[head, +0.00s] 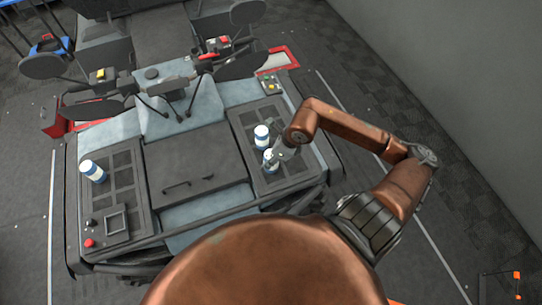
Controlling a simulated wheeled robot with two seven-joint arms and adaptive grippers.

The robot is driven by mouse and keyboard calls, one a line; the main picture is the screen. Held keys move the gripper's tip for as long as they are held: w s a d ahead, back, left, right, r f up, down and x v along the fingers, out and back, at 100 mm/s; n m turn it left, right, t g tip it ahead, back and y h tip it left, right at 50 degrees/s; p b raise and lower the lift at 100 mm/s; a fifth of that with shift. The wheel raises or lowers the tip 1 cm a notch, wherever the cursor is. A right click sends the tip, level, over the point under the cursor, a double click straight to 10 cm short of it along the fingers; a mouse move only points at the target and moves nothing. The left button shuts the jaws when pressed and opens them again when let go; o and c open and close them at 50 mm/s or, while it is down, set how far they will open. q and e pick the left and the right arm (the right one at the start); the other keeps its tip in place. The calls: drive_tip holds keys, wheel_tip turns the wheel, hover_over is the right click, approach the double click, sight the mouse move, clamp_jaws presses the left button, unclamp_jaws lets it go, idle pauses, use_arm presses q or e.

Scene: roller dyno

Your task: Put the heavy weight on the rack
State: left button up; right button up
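Three white cylinders with blue bands, perhaps the weights, stand on the machine's dark gridded panels. One cylinder (93,171) is on the left panel (122,160). A second cylinder (262,136) and a third cylinder (270,160) are close together on the right panel (243,122). I cannot tell which is heavy, or whether a panel is the rack. My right gripper (277,154) is at the third cylinder, partly overlapping it; its fingers are too small to tell whether they grip it. My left gripper is out of view.
A dark lid (195,167) with a handle lies between the panels. A red button (89,243) and a square frame (116,222) are at the front left. Mirrors and levers (175,85) rise at the back. A grey wall (465,90) stands to the right.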

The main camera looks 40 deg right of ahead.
drive_tip(key=shift+f, duration=0.55)
drive_tip(key=shift+f, duration=0.1)
drive_tip(key=shift+f, duration=0.15)
drive_tip(key=o, duration=1.2)
drive_tip(key=shift+o, duration=0.2)
